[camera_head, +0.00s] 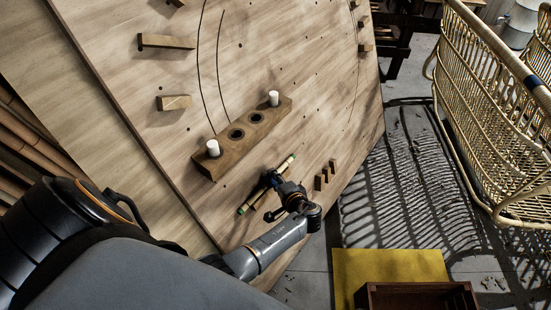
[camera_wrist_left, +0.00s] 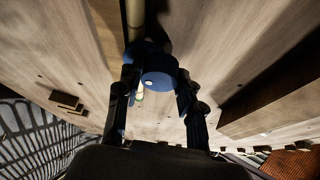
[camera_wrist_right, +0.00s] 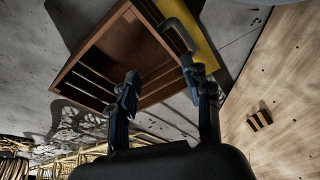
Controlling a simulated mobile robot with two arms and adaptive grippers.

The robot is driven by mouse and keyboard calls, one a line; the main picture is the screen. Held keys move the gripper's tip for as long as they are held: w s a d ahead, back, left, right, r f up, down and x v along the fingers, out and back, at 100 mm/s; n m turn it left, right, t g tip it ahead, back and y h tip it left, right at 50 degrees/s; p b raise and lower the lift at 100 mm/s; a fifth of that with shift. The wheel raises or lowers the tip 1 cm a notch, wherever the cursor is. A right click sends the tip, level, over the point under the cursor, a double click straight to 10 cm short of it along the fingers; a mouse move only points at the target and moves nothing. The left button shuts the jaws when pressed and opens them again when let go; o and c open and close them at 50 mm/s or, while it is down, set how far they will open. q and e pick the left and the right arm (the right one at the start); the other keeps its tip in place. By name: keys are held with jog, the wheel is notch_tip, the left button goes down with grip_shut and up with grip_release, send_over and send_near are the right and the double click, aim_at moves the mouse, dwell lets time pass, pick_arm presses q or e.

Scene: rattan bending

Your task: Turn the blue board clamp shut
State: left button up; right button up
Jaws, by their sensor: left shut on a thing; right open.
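The blue board clamp (camera_wrist_left: 158,66) is a round blue knob on the wooden board, sitting over a pale rattan rod (camera_wrist_left: 134,18). In the left wrist view my left gripper (camera_wrist_left: 157,84) has one finger on each side of it and is shut on it. In the head view the left gripper (camera_head: 274,184) hides most of the clamp. The rod (camera_head: 284,168) shows there with green marks near its ends. My right gripper (camera_wrist_right: 162,84) is open and empty in the right wrist view, above a brown slatted crate; it is not seen in the head view.
The large board (camera_head: 300,60) carries a wooden block (camera_head: 262,126) with two white pegs and several small wooden blocks (camera_head: 170,102). A rattan chair frame (camera_head: 490,110) is at right. Grey floor lies between.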

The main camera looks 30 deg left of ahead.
pick_arm(q)
jog(key=shift+w+a+r+m+p, duration=0.15)
jog(key=shift+w+r+m+p, duration=0.05)
jog(key=shift+m+p, duration=0.75)
pick_arm(e)
jog(key=s+f, duration=0.4)
jog(key=f, duration=0.3)
jog(key=shift+d+f, duration=0.15)
jog(key=shift+d, duration=0.15)
pick_arm(q)
jog(key=o, duration=1.2)
jog(key=shift+f, duration=0.1)
jog(key=shift+c, duration=0.2)
pick_arm(e)
jog(key=shift+g, duration=0.3)
pick_arm(q)
jog(key=shift+s, duration=0.1)
jog(key=v, duration=1.2)
jog(key=shift+w+r, duration=0.2)
jog(key=shift+r, duration=0.1)
